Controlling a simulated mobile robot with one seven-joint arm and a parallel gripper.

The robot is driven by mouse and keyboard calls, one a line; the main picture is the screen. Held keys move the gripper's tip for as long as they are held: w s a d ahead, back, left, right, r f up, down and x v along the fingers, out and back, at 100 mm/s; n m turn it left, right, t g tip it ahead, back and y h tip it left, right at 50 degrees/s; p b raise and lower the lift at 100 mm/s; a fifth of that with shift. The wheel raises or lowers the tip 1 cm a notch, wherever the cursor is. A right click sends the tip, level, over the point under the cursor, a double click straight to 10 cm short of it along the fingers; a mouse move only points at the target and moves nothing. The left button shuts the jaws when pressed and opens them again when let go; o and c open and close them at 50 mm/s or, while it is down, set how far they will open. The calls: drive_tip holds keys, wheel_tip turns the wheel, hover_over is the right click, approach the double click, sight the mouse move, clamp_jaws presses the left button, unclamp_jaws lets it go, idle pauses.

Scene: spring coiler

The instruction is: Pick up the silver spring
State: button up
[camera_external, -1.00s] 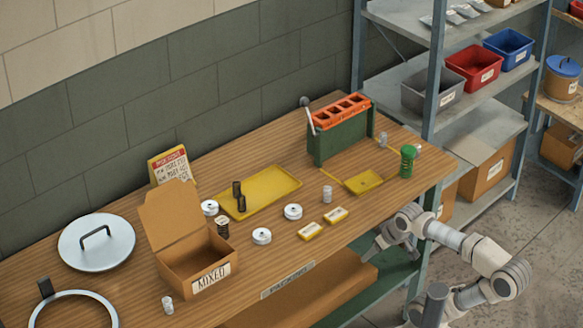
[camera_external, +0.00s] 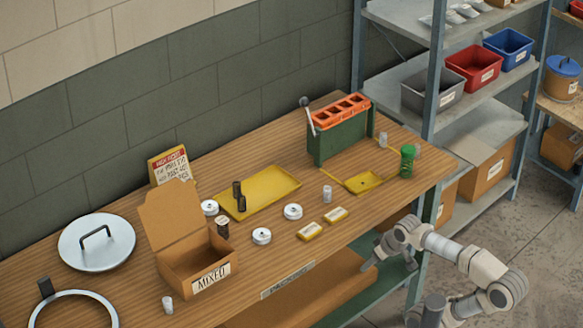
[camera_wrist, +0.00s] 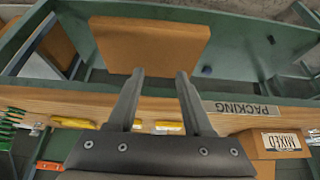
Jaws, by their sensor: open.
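Silver springs stand upright on the wooden workbench (camera_external: 120,205). One silver spring (camera_external: 327,194) is near the middle right, one (camera_external: 383,140) is at the back right beside the green machine, and one (camera_external: 168,304) is at the front left by the MIXED box. My gripper (camera_wrist: 160,74) is open and empty. In the external view, it (camera_external: 371,260) is in front of the bench's front edge, at about lower-shelf height and apart from the springs.
A green machine with an orange top (camera_external: 340,130), a green spring (camera_external: 407,160), yellow trays, white spools, dark springs and a MIXED box (camera_external: 195,265) stand on the bench. A brown box (camera_wrist: 150,45) sits on the shelf below. The bench's front edge lies between my gripper and the springs.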

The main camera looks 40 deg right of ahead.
drive_tip(key=shift+o, duration=1.1)
wheel_tip(320, 180, up, 19)
drive_tip(key=n+g+p, duration=0.6)
drive_tip(key=n+p, duration=1.1)
drive_tip(key=p, duration=1)
hover_over(328, 188)
drive_tip(key=shift+n, duration=0.3)
drive_tip(key=f, duration=0.4)
drive_tip(key=f+b, duration=0.1)
drive_tip(key=f, duration=0.2)
drive_tip(key=f+b, duration=0.1)
drive_tip(key=f, duration=0.3)
drive_tip(key=shift+s+a+f, duration=0.15)
drive_tip(key=shift+a+f, duration=0.1)
drive_tip(key=shift+f, duration=0.05)
drive_tip(key=shift+w+d+f, duration=0.1)
drive_tip(key=shift+f, duration=1.3)
drive_tip(key=shift+w+d+f, duration=0.1)
drive_tip(key=shift+f, duration=1.3)
clamp_jaws()
